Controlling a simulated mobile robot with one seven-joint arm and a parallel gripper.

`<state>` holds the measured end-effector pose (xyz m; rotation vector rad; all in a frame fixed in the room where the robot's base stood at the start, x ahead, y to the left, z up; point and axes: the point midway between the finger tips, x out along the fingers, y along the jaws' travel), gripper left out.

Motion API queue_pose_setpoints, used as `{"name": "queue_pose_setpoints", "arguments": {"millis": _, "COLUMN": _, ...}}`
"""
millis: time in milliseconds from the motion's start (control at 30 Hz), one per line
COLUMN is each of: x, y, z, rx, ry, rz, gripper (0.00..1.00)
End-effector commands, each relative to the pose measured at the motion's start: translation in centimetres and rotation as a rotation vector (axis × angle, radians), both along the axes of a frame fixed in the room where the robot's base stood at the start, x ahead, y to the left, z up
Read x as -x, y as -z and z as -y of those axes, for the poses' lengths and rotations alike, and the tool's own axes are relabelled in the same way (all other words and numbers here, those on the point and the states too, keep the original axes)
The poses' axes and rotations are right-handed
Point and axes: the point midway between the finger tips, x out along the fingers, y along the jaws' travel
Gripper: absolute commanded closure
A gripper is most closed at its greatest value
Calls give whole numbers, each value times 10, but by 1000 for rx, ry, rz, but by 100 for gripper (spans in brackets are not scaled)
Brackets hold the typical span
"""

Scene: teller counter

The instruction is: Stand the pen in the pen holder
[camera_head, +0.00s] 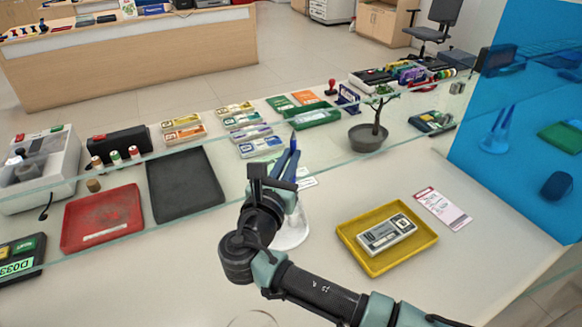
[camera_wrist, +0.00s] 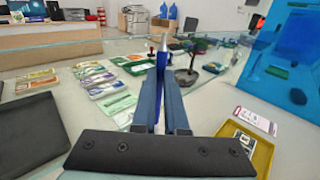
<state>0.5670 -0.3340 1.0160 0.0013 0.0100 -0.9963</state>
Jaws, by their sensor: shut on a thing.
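My gripper (camera_head: 287,168) is shut on a blue pen (camera_head: 294,143), whose upper end sticks up past the fingertips. In the wrist view the pen (camera_wrist: 160,60) runs between the two fingers of my gripper (camera_wrist: 160,85). A white rounded piece, likely the pen holder (camera_head: 293,236), stands on the counter just below and behind my gripper in the head view. My gripper hides most of it, so I cannot tell whether the pen's lower end touches it or is inside it. The holder is not clear in the wrist view.
A glass pane crosses the counter behind my gripper. A yellow tray (camera_head: 418,234) with a banded note bundle (camera_head: 386,235) lies to the right, beside a paper slip (camera_head: 442,209). A black tray (camera_head: 185,208) and a red tray (camera_head: 101,240) lie left. A potted plant (camera_head: 368,138) stands behind.

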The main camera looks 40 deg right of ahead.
Motion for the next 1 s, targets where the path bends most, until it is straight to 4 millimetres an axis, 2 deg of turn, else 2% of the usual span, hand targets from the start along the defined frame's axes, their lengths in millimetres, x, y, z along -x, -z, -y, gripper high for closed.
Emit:
{"name": "queue_pose_setpoints", "arguments": {"millis": 267, "x": 0, "y": 13, "z": 0, "rx": 0, "ry": -1, "rz": 1, "gripper": 100}}
{"name": "queue_pose_setpoints", "arguments": {"millis": 1000, "x": 0, "y": 71, "z": 0, "rx": -2, "ry": 1, "rz": 1, "gripper": 100}}
